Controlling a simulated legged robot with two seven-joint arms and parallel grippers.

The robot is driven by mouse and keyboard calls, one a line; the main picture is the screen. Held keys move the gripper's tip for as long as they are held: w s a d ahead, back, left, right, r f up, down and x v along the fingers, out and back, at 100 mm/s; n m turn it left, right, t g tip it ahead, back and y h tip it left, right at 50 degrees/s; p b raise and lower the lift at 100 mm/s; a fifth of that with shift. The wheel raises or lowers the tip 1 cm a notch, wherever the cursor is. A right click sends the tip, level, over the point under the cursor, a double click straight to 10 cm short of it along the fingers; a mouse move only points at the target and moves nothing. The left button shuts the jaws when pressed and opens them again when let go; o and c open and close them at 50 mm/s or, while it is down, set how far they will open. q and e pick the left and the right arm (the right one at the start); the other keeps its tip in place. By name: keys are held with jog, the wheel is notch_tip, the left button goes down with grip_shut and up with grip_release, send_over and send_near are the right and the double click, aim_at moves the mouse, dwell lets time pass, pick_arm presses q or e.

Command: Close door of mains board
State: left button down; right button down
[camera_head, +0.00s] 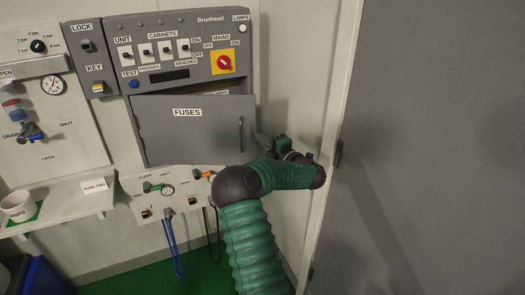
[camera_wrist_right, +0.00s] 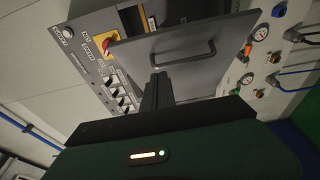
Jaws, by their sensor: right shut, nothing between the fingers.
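The mains board (camera_head: 185,22) is a grey wall panel with switches and a red and yellow mains switch. Its grey door (camera_head: 190,135), labelled FUSES, stands partly open, with a dark gap and a strip of the interior showing above its top edge. A dark bar handle (camera_head: 241,134) is near the door's right edge. My right gripper (camera_head: 268,146) is just right of the door, partly hidden behind my green arm. In the right wrist view, the shut, empty fingers (camera_wrist_right: 157,88) point at the door (camera_wrist_right: 200,62), near its handle (camera_wrist_right: 184,56); contact cannot be told. My left gripper is out of view.
A white panel with gauges, valves and cables (camera_head: 180,195) sits below the door. A gauge board (camera_head: 50,120) and a shelf (camera_head: 75,205) with a white mug (camera_head: 17,207) are at left. A large grey door (camera_head: 430,150) stands at right.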

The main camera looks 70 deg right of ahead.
jog(key=s+a, duration=0.3)
jog(key=a, duration=0.2)
jog(key=m+g+h, duration=0.8)
jog(key=m+g, duration=0.1)
jog(key=m, duration=1.7)
send_near(253, 139)
jog(key=p+x, duration=0.1)
jog(key=x, duration=0.6)
